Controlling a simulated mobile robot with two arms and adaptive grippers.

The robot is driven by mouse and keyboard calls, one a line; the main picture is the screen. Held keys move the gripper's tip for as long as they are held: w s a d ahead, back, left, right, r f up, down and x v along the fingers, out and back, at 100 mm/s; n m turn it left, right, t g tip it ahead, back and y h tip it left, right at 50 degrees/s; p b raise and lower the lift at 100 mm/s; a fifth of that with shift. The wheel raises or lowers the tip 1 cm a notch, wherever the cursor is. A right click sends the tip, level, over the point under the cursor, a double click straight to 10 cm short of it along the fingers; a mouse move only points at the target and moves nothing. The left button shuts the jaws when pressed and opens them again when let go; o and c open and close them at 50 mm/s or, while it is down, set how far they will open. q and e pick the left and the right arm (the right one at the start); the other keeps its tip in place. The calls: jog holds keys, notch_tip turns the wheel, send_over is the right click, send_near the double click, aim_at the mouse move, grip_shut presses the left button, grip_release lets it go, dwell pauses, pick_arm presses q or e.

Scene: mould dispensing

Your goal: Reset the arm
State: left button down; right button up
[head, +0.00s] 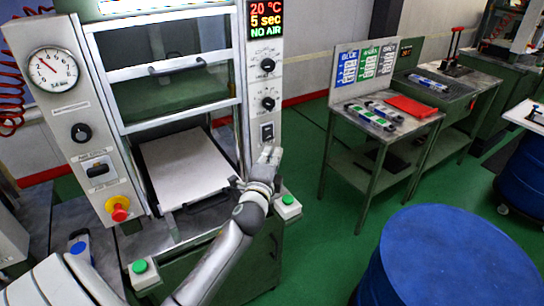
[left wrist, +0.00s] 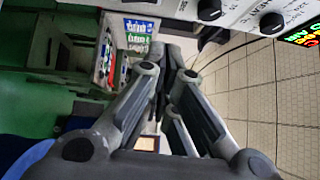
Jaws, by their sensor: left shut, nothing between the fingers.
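My left arm (head: 218,262) reaches up from the bottom left in the head view. My left gripper (head: 269,154) is in front of the machine's right-hand panel, just below a black rocker switch (head: 267,131). I cannot tell whether it touches the panel. In the left wrist view the fingers of the left gripper (left wrist: 172,58) are closed together and nothing shows between them. My right gripper is in neither view.
The machine holds a pale flat plate (head: 190,165) in its open bay. A red stop button (head: 119,208) and green buttons (head: 288,199) sit at its front. A blue drum (head: 455,255) stands front right. A tool table (head: 385,118) stands behind, with green floor between.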

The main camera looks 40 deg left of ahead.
pick_arm(q)
jog(key=shift+s+d, duration=0.1)
dwell(0.5)
jog(key=s+d+f+n+g+h, duration=0.25)
jog(key=s+f, duration=0.25)
jog(key=f, duration=0.9)
jog(key=s+d+f+n+g+h, duration=0.1)
jog(key=s+d+f+g, duration=0.3)
jog(key=f, duration=1.1)
jog(key=s+d+f+n+g+h, duration=0.2)
jog(key=s+f, duration=0.3)
jog(key=f, duration=0.9)
jog(key=s+d+f+n+g, duration=0.2)
jog(key=s+f, duration=0.4)
jog(key=s, duration=0.6)
jog(key=s+d+f+n+g+h, duration=0.1)
jog(key=s+d+f+n+g, duration=0.1)
jog(key=s+f, duration=0.5)
jog(key=s+d+f+n+g, duration=0.2)
jog(key=s+f, duration=0.4)
jog(key=s, duration=1.2)
jog(key=shift+s+d+f+g+b, duration=0.3)
jog(key=shift+d+f+g+b, duration=0.15)
jog(key=shift+d+g, duration=0.4)
jog(key=shift+a+h, duration=0.1)
jog(key=shift+h, duration=0.15)
